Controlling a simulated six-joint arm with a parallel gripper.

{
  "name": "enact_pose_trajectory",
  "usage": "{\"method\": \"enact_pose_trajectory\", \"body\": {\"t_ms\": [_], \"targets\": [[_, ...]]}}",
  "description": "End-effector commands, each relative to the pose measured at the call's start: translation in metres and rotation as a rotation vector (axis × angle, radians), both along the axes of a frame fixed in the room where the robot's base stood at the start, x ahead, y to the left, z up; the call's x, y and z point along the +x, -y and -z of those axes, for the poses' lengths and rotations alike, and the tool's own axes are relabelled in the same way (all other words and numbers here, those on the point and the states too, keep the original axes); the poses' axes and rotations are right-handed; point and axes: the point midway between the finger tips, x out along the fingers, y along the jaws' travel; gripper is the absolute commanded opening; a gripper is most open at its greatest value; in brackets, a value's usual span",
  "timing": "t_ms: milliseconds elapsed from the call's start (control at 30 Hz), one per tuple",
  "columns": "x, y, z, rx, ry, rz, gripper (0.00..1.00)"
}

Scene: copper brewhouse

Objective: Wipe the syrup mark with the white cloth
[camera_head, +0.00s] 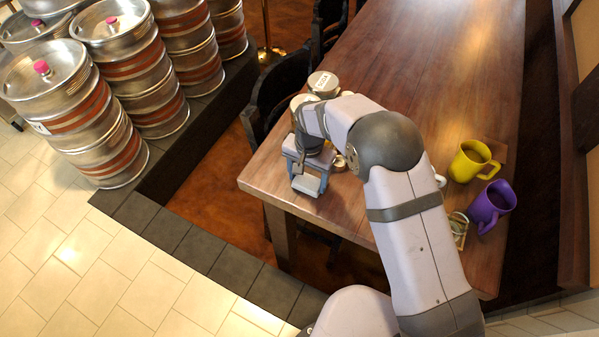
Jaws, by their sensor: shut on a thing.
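My gripper (307,182) is low over the near left corner of the wooden table (440,70), seen from above and behind. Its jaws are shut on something. A small pale piece shows at the jaws and seems to be the white cloth, mostly hidden by the gripper; its outline is hard to tell. I see no syrup mark; my gripper and arm cover part of the tabletop. I cannot tell whether the cloth touches the table.
Round tins (323,83) stand just behind my gripper, with a small brass-coloured item (340,163) to its right. The table's far part is clear.

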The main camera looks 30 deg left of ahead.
Motion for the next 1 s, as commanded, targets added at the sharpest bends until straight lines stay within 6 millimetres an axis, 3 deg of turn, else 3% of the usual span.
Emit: {"method": "enact_pose_trajectory", "body": {"t_ms": [467, 600, 1000], "targets": [[-0.001, 0.045, -0.001, -0.004, -0.003, 0.002, 0.29], [-0.001, 0.042, -0.026, 0.000, 0.001, 0.000, 0.29], [-0.001, 0.042, -0.061, 0.000, 0.000, 0.000, 0.29]]}}
